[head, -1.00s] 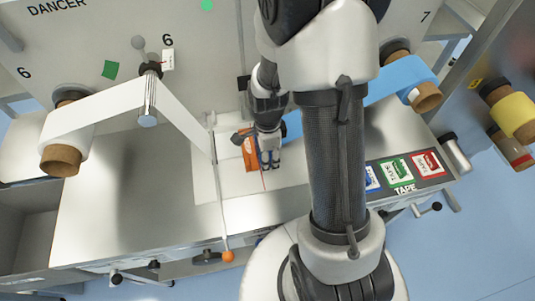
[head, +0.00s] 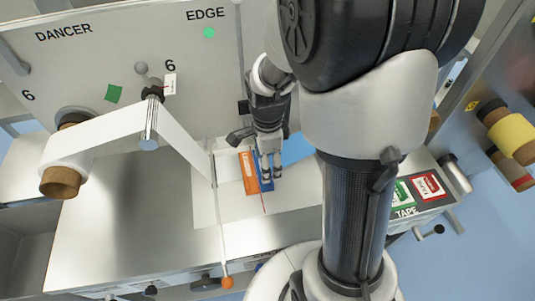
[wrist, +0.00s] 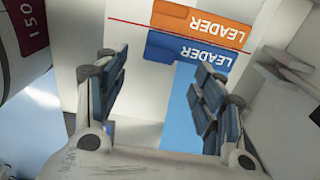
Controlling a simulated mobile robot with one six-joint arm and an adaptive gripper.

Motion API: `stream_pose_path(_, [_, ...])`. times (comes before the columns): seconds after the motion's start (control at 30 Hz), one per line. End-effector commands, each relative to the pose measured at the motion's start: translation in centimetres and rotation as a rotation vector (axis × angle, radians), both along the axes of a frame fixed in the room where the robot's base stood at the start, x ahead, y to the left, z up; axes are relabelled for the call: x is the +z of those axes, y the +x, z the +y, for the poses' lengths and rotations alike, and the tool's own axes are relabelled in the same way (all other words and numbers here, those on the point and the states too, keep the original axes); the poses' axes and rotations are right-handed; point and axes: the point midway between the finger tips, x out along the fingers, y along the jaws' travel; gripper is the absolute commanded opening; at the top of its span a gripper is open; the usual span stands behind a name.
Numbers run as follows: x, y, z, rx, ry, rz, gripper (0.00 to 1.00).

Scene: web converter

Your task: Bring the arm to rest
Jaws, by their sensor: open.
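My gripper (head: 268,180) is open and empty above the splice table (head: 130,205), near its middle. In the wrist view my gripper (wrist: 158,95) shows two blue-padded fingers spread apart, with nothing between them but the surface behind. An orange LEADER tag (head: 249,174) lies on the table just left of the fingers. A blue LEADER tag lies beside it and shows clearly in the wrist view (wrist: 185,50). A blue web runs from behind the fingers. My arm hides part of the table's right side.
A white web (head: 95,125) runs from a roll on a brown core (head: 60,183) over a metal roller (head: 149,125) to the table. An orange-knobbed lever (head: 226,282) stands at the front. A yellow roll (head: 515,139) is further right.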

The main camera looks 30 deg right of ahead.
Motion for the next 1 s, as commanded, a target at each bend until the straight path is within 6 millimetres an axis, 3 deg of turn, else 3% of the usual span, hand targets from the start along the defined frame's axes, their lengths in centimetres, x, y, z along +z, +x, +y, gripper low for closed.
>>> stream_pose_path(0.2, [2.9, 0.0, 0.0, 0.0, 0.0, -0.001, 0.63])
stream_pose_path(0.6, [4.1, -0.2, 0.3, 0.046, -0.002, -0.012, 0.63])
stream_pose_path(0.77, [7.8, -1.7, 1.7, 0.308, -0.026, -0.074, 0.63])
stream_pose_path(1.0, [13.8, -6.4, 4.8, 0.927, -0.123, -0.188, 0.63])
